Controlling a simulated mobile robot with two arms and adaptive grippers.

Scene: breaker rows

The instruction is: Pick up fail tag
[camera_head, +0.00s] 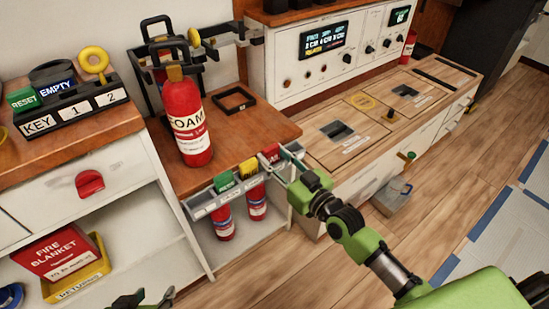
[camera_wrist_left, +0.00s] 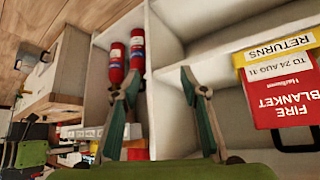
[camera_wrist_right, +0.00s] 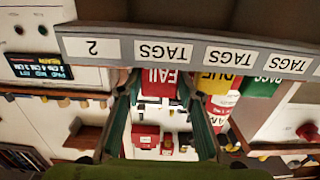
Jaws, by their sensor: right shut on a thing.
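The red fail tag (camera_head: 270,153) is at the right end of the grey tag rack (camera_head: 212,208), beside the yellow and green tags. In the right wrist view the fail tag (camera_wrist_right: 160,83) shows its label upside down between the fingers, just by the rack edge. My right gripper (camera_head: 284,164) is shut on the fail tag; the exact finger contact is hard to make out. My left gripper (camera_head: 143,301) is low at the bottom edge of the head view. In the left wrist view it (camera_wrist_left: 162,76) is open and empty, in front of the shelves.
A foam extinguisher (camera_head: 188,120) stands on the wooden top, close behind the rack. The green pass tag (camera_head: 224,182) and yellow due tag (camera_head: 249,167) sit beside the fail tag. Small extinguishers (camera_head: 257,200) stand below. A yellow returns bin (camera_head: 85,277) holds a fire blanket (camera_head: 57,252).

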